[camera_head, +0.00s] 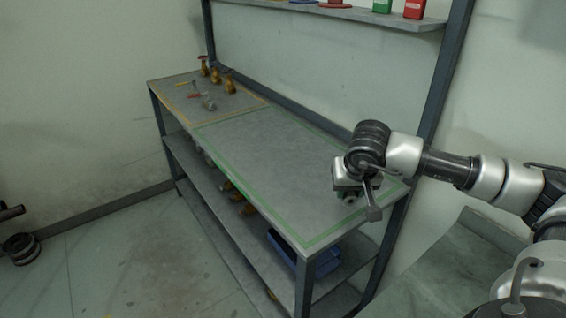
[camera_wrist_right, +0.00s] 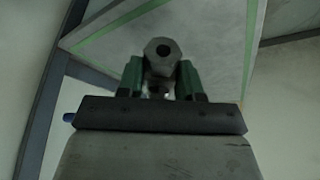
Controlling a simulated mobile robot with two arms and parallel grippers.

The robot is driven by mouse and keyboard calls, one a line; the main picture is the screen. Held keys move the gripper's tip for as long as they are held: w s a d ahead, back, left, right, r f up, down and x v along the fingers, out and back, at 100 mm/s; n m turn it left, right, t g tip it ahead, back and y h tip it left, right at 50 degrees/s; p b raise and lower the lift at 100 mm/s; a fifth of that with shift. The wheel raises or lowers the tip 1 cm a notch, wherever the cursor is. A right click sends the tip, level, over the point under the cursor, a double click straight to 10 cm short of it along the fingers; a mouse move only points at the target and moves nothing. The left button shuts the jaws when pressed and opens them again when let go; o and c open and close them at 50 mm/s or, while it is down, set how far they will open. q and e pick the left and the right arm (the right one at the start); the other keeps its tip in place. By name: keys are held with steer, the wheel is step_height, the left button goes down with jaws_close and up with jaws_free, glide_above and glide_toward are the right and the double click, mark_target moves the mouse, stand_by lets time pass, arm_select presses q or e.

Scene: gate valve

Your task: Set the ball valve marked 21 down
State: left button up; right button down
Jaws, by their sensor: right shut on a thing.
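My right gripper (camera_head: 348,197) is over the green-outlined right end of the workbench top (camera_head: 270,150). In the right wrist view, its two green fingers (camera_wrist_right: 160,82) are shut on a grey metal valve with a hexagonal, bored end (camera_wrist_right: 162,50). The valve (camera_head: 350,199) shows only in small part in the head view, under the gripper. I cannot read a number on it. Whether it touches the bench top is not clear. My left gripper is not in view.
Several brass valves (camera_head: 229,86) and a red-handled one stand in the yellow-outlined area at the bench's far left. The green-outlined area is otherwise clear. A blue bin (camera_head: 322,262) is on the shelf below. An upper shelf (camera_head: 340,12) holds red and green boxes.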

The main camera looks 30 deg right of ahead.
steer(key=d+r+m+b, duration=0.1)
steer(key=d+m, duration=0.1)
steer(key=d, duration=0.6)
steer(key=shift+h, duration=0.4)
steer(key=w+a+f+p, duration=0.1)
steer(key=w+a+f, duration=0.1)
steer(key=w, duration=0.1)
steer(key=w+a+f+p, duration=0.1)
steer(key=w+a+f, duration=0.1)
steer(key=w+a+f+p, duration=0.1)
steer(key=w+a+f, duration=0.1)
steer(key=w, duration=0.1)
steer(key=shift+w+a+f, duration=0.15)
steer(key=shift+w+a, duration=0.05)
steer(key=shift+w, duration=0.15)
step_height(320, 180, down, 4)
steer(key=shift+r+g+p, duration=0.1)
steer(key=shift+g+p, duration=0.2)
steer(key=shift+p, duration=0.3)
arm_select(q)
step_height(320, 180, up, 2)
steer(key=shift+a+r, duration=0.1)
arm_select(e)
steer(key=shift+f, duration=0.25)
steer(key=c, duration=0.7)
jaws_free()
steer(key=shift+s, duration=0.1)
steer(key=shift+c, duration=0.2)
